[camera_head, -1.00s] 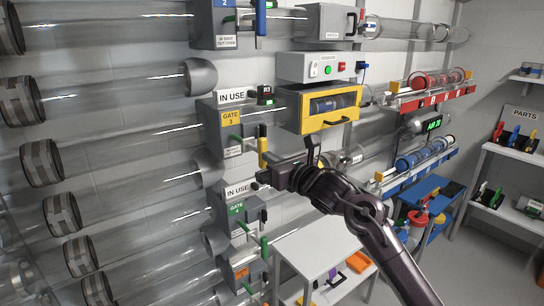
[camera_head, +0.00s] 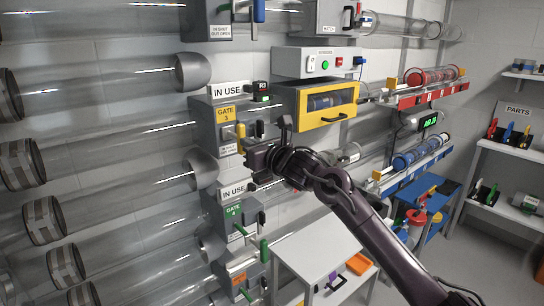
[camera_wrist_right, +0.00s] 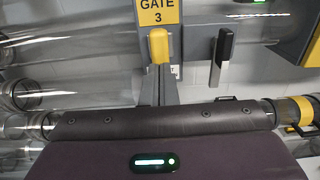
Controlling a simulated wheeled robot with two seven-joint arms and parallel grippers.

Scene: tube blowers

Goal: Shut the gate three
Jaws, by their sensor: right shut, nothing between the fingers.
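Gate three is a grey box with a yellow GATE 3 label (camera_head: 226,114) on the tube wall, left of centre in the head view. Its yellow handle (camera_head: 240,130) sits close to the box face, and it also shows upright in the wrist view (camera_wrist_right: 159,46). A black-knobbed lever (camera_wrist_right: 222,50) is to its right. My right gripper (camera_head: 248,152) is shut and empty, just below and in front of the yellow handle. I cannot tell whether they touch. The small sign under the label is partly hidden. My left gripper is not in view.
Gate four (camera_head: 235,213), with a green handle, is directly below. A yellow-framed box (camera_head: 328,102) and a switch panel (camera_head: 325,64) are to the right. A white table (camera_head: 318,252) stands below my right arm. Clear tubes run along the left wall.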

